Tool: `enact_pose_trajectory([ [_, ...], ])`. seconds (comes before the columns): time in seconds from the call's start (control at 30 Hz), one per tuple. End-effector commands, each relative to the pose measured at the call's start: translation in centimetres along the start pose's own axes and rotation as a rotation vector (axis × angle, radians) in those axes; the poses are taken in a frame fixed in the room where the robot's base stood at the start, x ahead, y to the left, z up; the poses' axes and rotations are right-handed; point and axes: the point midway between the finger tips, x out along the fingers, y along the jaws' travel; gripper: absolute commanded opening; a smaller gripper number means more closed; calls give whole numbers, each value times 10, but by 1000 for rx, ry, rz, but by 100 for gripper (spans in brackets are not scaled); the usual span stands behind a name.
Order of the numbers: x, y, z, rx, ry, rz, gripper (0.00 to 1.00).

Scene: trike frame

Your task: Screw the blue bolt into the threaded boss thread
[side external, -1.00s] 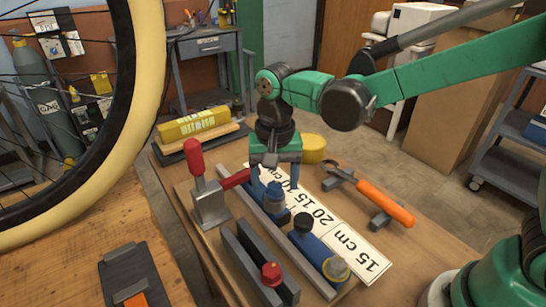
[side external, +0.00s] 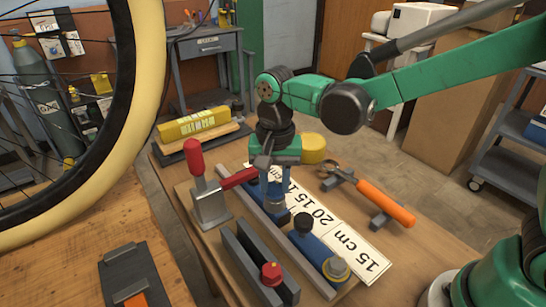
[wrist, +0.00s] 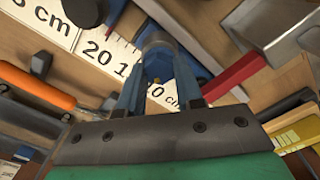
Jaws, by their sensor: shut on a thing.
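My gripper (side external: 275,193) points down over the blue frame tube and is shut on the blue bolt. In the wrist view its two blue fingers (wrist: 160,92) stand either side of the blue bolt (wrist: 158,68), whose details are hard to separate from the fingers. A grey round collar (wrist: 158,42), which seems to be the threaded boss, lies just beyond the fingertips; it also shows below the gripper in the side view (side external: 279,219). The blue tube (side external: 318,250) lies along a grey rail. How deep the bolt sits in the thread is hidden.
A red-handled clamp (side external: 196,160) stands close left of the gripper. A black knob (side external: 303,222) rises from the tube at its right. An orange-handled tool (side external: 385,202) and a measuring strip (side external: 340,240) lie to the right. A large wheel (side external: 140,120) fills the left foreground.

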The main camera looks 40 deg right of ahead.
Motion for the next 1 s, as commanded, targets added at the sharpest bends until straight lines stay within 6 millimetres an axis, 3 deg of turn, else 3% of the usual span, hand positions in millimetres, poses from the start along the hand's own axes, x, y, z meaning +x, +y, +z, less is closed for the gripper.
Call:
enact_pose_trajectory([
  [0.13,0,0,0,10,0,1,0],
  [0.3,0,0,0,141,0,1,0],
  [0.57,0,0,0,160,0,1,0],
  [0.73,0,0,0,291,0,1,0],
  [1.0,0,0,0,316,0,1,0],
])
